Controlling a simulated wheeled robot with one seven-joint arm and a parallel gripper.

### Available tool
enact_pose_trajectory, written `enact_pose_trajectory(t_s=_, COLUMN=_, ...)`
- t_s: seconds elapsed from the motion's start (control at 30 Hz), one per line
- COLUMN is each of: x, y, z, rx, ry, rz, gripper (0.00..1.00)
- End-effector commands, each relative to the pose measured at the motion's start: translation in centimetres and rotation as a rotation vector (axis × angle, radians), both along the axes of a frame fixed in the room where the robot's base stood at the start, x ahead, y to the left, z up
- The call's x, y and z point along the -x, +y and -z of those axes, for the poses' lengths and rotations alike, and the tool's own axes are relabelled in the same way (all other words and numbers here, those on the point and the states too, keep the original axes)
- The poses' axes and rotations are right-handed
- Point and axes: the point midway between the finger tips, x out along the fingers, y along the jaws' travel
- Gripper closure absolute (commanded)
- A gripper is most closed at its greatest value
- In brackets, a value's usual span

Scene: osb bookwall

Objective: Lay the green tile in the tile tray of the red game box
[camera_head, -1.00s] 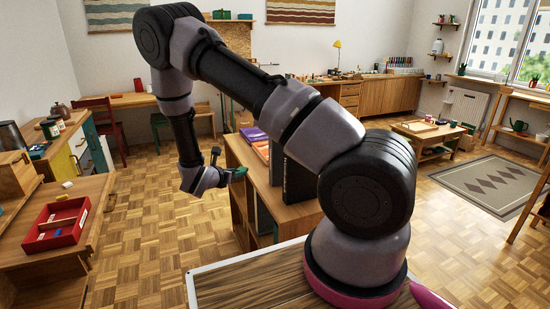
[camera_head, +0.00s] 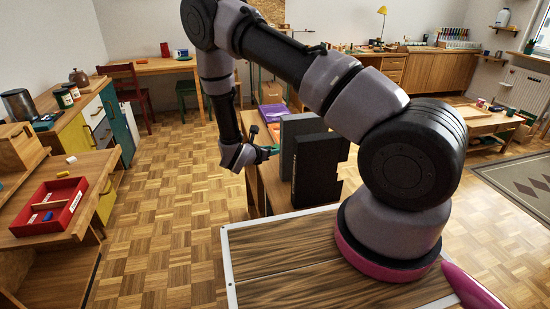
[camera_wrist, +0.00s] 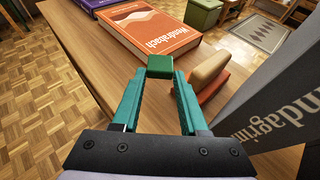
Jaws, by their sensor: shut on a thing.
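The red game box (camera_head: 72,215) sits open on a wooden bench at the left of the head view. It has compartments split by a light wooden divider, with a small blue piece and a white piece inside. My gripper (camera_wrist: 159,78) is shut on the green tile (camera_wrist: 160,66), held between the teal fingertips in the wrist view. In the head view my gripper (camera_head: 268,152) is small, beside the low bookcase and well to the right of the red box. The tile is hard to make out there.
In the wrist view, an orange book (camera_wrist: 150,28) lies on the wooden top (camera_wrist: 95,62). Dark upright books (camera_head: 316,170) stand close to my arm. A white piece (camera_head: 71,159) and a yellow piece (camera_head: 63,174) are near the box. Parquet floor (camera_head: 160,230) lies clear between.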

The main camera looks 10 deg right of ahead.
Motion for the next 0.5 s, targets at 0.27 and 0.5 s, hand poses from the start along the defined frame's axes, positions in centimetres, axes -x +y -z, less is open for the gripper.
enact_pose_trajectory(t_s=0.27, x=0.0, y=-0.1, z=2.7, rx=0.001, ry=0.001, rz=0.001, gripper=1.0)
enact_pose_trajectory(t_s=0.5, x=0.0, y=0.0, z=4.8, rx=-0.001, ry=-0.002, rz=0.001, gripper=1.0)
